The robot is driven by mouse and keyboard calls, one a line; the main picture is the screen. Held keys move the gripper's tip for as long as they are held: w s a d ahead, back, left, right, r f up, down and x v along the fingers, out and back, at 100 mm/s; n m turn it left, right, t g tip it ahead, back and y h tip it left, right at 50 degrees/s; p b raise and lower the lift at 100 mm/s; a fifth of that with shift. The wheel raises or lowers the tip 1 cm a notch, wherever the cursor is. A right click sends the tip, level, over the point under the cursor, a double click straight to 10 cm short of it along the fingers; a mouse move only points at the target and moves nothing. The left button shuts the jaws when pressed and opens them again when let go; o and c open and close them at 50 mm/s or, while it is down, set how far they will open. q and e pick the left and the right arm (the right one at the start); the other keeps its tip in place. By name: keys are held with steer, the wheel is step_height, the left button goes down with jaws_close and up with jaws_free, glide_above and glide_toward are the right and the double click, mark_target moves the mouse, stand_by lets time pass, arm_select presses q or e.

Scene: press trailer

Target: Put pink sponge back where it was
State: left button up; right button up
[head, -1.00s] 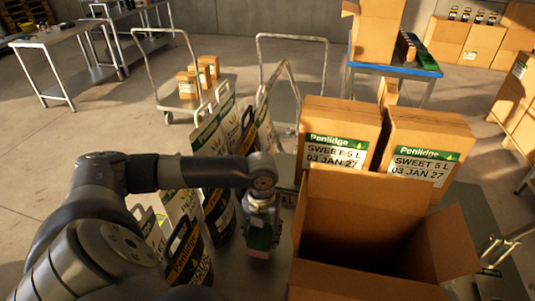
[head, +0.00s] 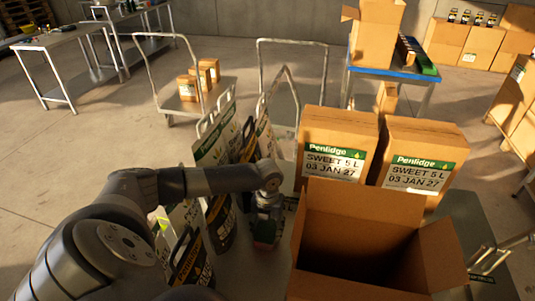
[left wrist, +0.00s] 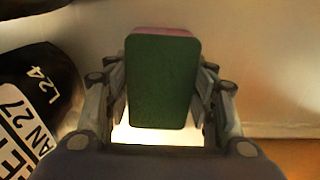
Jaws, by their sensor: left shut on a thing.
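My left gripper (head: 265,226) is shut on the pink sponge (head: 262,244). In the head view it is small and dark, left of the open carton and right of the standing bags. In the left wrist view the sponge (left wrist: 162,82) is a block with a wide dark green face and a pink strip along its top edge. It sits upright between the two fingers (left wrist: 161,100). A pale surface lies behind it. I cannot tell whether the sponge touches that surface. My right gripper is not in view.
The open carton (head: 360,276) stands close on the right, with two closed Penlidge cartons (head: 336,148) (head: 420,158) behind it. Several Penlidge bags (head: 222,222) stand just left of the gripper. A black labelled container (left wrist: 30,95) shows at left in the wrist view.

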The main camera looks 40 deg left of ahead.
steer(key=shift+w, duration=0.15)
arm_select(q)
steer(key=shift+f, duration=0.2)
steer(key=o, duration=0.9)
steer(key=shift+o, duration=0.6)
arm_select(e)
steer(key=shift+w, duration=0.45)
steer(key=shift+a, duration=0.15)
